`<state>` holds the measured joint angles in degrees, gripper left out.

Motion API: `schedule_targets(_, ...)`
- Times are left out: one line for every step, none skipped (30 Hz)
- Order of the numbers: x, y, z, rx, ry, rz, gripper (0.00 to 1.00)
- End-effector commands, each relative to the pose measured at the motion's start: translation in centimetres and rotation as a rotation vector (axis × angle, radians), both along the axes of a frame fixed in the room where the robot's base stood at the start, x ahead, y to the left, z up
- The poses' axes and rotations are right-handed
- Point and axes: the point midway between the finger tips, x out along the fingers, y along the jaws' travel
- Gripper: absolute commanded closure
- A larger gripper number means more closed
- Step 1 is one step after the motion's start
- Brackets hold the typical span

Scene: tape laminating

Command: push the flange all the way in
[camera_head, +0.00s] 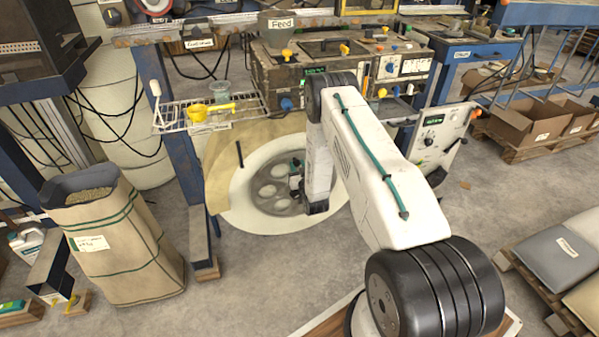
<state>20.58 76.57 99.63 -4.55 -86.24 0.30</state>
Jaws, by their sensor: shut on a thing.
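The flange (263,201) is a grey disc with several round holes, at the centre of the large pale roll (232,199) below the machine. I cannot tell from this view how deep it sits in the roll. My gripper (295,182) is at the right part of the flange, shut on it. My white arm comes in from the lower right and hides the flange's right edge and part of the roll.
The machine (290,75) with coloured knobs stands behind the roll. A wire shelf (175,118) with a yellow scoop (197,112) is at the left. A blue post (185,165) stands left of the roll. A full sack (118,235) stands on the floor, and bare floor lies in front.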

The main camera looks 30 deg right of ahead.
Motion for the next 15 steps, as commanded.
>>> schedule_targets(0.55,-0.14,0.01,0.0,-0.001,0.0,1.0)
schedule_targets(0.72,-0.18,0.0,0.0,0.0,0.0,1.0)
schedule_targets(0.84,-0.22,0.0,0.0,0.0,0.0,1.0)
schedule_targets(0.88,-0.23,0.0,0.0,0.0,0.0,1.0)
schedule_targets(0.9,-0.23,0.02,0.0,0.0,0.0,1.0)
schedule_targets(0.9,-0.23,0.03,0.0,0.0,0.0,1.0)
schedule_targets(0.92,-0.23,0.05,0.0,0.0,0.0,1.0)
schedule_targets(0.93,-0.24,0.06,0.0,-0.001,0.0,1.0)
schedule_targets(0.95,-0.23,0.08,0.0,-0.001,0.0,1.0)
schedule_targets(0.96,-0.24,0.09,0.0,-0.001,0.001,1.0)
schedule_targets(0.97,-0.23,0.1,0.0,-0.001,0.001,0.67)
schedule_targets(0.99,-0.22,0.12,-0.001,-0.002,0.001,0.55)
schedule_targets(0.99,-0.22,0.12,-0.001,-0.002,0.001,0.48)
schedule_targets(0.97,-0.21,0.11,-0.001,-0.002,0.001,0.48)
schedule_targets(0.94,-0.19,0.09,0.0,-0.001,0.001,0.48)
